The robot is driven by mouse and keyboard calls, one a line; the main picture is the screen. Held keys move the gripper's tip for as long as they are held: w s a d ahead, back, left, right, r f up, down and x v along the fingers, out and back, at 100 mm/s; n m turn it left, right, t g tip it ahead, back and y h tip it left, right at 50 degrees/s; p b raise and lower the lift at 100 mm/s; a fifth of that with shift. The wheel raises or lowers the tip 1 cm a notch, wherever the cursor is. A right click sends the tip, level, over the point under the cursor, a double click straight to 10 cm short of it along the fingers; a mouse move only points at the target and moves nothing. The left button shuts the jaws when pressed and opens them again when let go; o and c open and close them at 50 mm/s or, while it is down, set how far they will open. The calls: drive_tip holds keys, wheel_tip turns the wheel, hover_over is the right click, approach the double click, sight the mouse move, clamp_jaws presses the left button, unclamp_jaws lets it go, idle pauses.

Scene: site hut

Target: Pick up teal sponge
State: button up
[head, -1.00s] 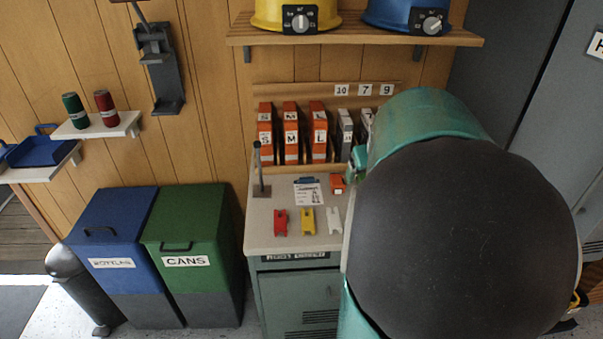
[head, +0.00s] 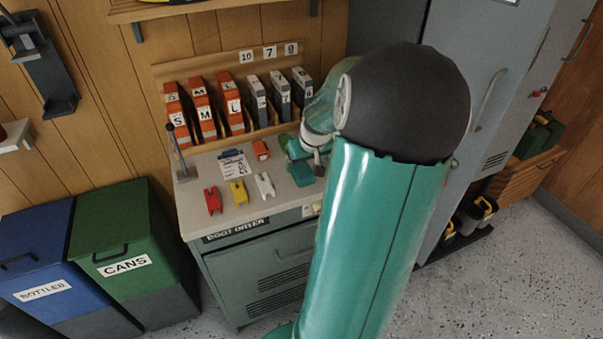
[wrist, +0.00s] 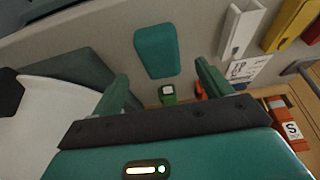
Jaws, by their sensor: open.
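The teal sponge (wrist: 157,50) is a rounded block in the wrist view, lying on the grey counter top beside a white clip-shaped piece (wrist: 242,28). My gripper (wrist: 163,85) is open, with its two teal fingers spread apart. The sponge shows beyond the fingertips, roughly in line with the gap between them, and nothing is held. In the head view, my gripper is over the right part of the counter (head: 222,203), partly hidden by my arm. There the teal shapes run together, so I cannot clearly separate sponge from fingers.
Red (head: 213,200), yellow (head: 239,192) and white pieces lie left of my gripper, near a clipboard sheet (head: 233,165) and an orange item (head: 261,150). Several binders (head: 203,110) stand behind. A small green object (wrist: 168,93) is near my fingers. A grey locker stands right.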

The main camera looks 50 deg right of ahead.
sight(302, 169)
drive_tip(key=x, duration=0.4)
drive_tip(key=shift+w+f, duration=0.15)
drive_tip(key=shift+f, duration=0.2)
drive_tip(key=c, duration=1.1)
drive_tip(key=shift+o, duration=0.2)
drive_tip(key=shift+r, duration=0.1)
drive_tip(key=shift+d+r, duration=0.1)
drive_tip(key=shift+r, duration=0.4)
wheel_tip(302, 169, up, 2)
drive_tip(key=shift+r, duration=0.25)
drive_tip(key=a+r, duration=0.9)
drive_tip(key=a, duration=0.5)
drive_tip(key=shift+a+r, duration=0.1)
drive_tip(key=shift+r, duration=0.05)
